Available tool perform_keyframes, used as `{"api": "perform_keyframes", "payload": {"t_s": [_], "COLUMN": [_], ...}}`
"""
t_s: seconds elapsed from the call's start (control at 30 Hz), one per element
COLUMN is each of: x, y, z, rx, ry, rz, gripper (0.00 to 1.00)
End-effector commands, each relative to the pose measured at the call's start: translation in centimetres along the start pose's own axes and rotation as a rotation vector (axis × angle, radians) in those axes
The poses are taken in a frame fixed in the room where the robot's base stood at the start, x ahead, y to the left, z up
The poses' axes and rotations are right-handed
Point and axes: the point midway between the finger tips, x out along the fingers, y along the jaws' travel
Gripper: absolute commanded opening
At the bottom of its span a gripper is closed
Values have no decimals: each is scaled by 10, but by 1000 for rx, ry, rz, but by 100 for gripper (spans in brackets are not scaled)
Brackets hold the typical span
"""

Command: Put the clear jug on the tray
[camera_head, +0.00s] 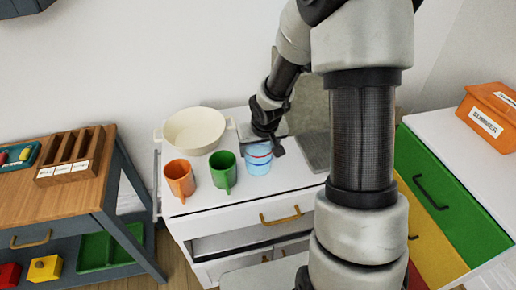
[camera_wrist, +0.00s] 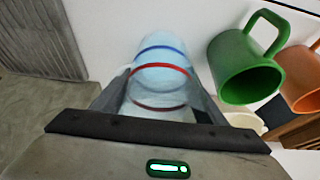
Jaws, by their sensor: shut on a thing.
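The clear jug (camera_head: 258,160), bluish and see-through with red and blue bands, is at the front of the white cabinet top, right of the green mug. It also shows in the wrist view (camera_wrist: 160,72), between the two fingers. My gripper (camera_head: 266,142) is shut on it from above and behind. Whether the jug's base touches the top cannot be told. A flat grey ribbed slab (camera_head: 316,150), possibly the tray, lies right of the jug, partly hidden by my arm. It shows at the upper left of the wrist view (camera_wrist: 45,38).
A green mug (camera_head: 223,172) stands close left of the jug, with an orange mug (camera_head: 179,180) beyond. A cream pot (camera_head: 194,131) is behind them. A wooden bench (camera_head: 60,200) stands left; coloured drawers (camera_head: 440,195) and an orange box (camera_head: 489,115) are right.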

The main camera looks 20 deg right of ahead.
Motion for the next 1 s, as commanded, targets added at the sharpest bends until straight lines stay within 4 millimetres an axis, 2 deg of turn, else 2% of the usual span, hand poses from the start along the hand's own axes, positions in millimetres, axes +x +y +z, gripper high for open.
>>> {"api": "perform_keyframes", "payload": {"t_s": [0.07,0.1,0.2,0.47,0.6,0.67,1.0], "x": [4,3,2,2,-6,-15,-89], "y": [0,0,0,0,0,1,1], "z": [1,1,1,1,-1,-2,-3], "rx": [0,0,0,0,1,2,2], "ry": [1,0,0,0,1,1,3], "rz": [0,0,0,0,0,1,1], "gripper": [34,69,85,85,85,85,85]}}
